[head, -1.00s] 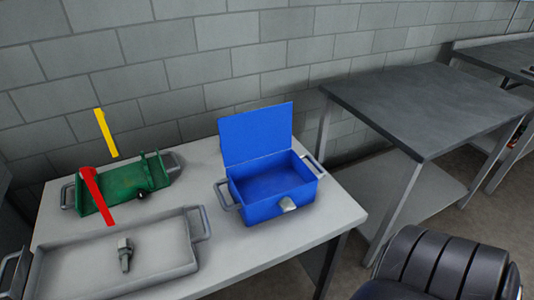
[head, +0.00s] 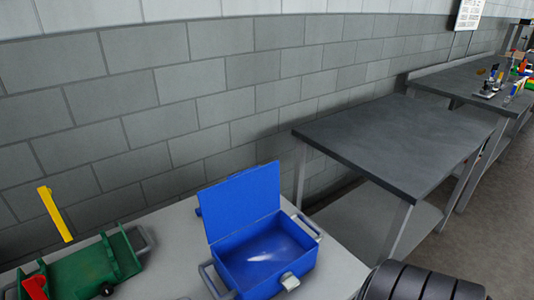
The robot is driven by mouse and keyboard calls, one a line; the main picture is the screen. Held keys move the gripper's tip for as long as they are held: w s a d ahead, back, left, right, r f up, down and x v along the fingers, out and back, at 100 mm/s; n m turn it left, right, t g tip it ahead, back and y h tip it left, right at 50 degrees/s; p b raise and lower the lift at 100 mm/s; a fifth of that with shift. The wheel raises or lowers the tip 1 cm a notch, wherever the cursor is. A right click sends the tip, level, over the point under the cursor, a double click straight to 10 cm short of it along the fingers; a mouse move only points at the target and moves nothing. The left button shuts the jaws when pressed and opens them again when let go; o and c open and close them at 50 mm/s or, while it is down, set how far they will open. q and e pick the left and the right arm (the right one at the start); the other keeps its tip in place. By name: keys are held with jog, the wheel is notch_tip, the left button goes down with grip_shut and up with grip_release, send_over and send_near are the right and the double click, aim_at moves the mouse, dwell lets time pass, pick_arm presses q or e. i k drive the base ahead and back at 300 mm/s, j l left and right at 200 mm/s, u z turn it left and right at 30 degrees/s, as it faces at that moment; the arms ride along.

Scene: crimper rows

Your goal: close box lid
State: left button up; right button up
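The blue box (head: 268,279) sits on the light grey table at the bottom middle of the head view. Its lid (head: 241,203) stands open and upright along the back edge. The inside of the box looks empty. A grey latch (head: 290,282) is on the front, and grey handles stick out at both sides. Neither of my grippers shows in the view.
A dark empty table (head: 395,140) stands to the right. Tools lie on a farther bench (head: 455,85). A grey block wall is behind.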

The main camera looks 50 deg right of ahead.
aim_at(229, 206)
jog(key=z, duration=1.45)
jog(key=k+j+u, duration=0.1)
jog(key=u, duration=0.2)
